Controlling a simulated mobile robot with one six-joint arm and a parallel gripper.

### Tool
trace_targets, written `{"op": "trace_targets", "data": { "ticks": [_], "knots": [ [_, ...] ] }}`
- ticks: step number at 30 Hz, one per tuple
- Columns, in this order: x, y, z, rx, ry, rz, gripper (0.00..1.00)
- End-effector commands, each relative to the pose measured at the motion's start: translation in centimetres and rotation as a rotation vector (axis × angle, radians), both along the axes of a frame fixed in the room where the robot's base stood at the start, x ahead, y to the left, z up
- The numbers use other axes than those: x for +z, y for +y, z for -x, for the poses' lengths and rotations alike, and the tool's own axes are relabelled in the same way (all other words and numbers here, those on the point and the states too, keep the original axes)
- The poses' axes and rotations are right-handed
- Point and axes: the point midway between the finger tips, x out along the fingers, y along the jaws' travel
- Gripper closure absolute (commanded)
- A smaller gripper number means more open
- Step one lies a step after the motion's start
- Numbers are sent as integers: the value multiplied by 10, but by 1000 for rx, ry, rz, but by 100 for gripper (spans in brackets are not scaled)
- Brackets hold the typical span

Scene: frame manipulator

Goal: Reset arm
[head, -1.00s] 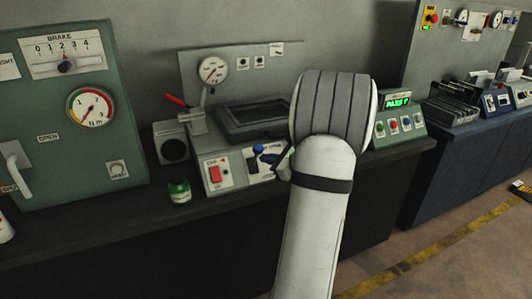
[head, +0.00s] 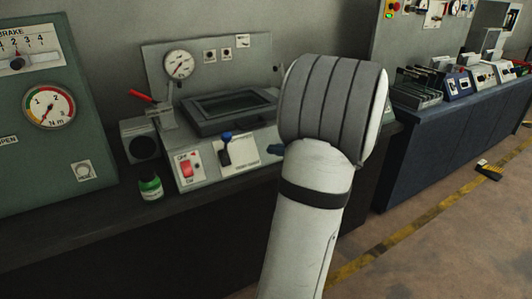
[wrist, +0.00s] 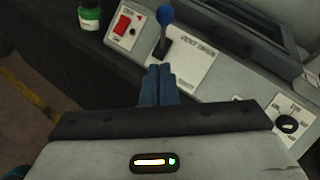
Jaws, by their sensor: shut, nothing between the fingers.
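My gripper (wrist: 159,84) shows in the wrist view with its two blue fingers together and nothing between them. It is above the front of a grey bench machine (head: 205,154), near a blue-knobbed lever (wrist: 165,31) and a printed label plate. I cannot tell whether the fingertips touch the panel. The lever also shows in the head view (head: 225,148).
A red rocker switch (head: 186,167) is left of the lever. A green bottle (head: 150,186) stands on the dark bench in front. A black knob (wrist: 288,124) is at right in the wrist view. A green gauge panel (head: 85,130) is at left.

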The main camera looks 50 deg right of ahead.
Motion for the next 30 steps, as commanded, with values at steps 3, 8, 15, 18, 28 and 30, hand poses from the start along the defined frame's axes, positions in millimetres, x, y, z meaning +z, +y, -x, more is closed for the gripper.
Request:
{"op": "trace_targets", "data": {
  "ticks": [3, 8, 15, 18, 28, 30],
  "knots": [
    [2, -1, 3, 1, 0, 0, 100],
    [2, 0, 3, 1, 0, 0, 100],
    [2, 0, 3, 1, 0, 1, 100],
    [2, 0, 3, 1, 0, 0, 100],
    [2, 73, -24, 221, 91, 130, 100],
    [-1, 118, -32, 364, 144, 226, 100]
  ]
}}
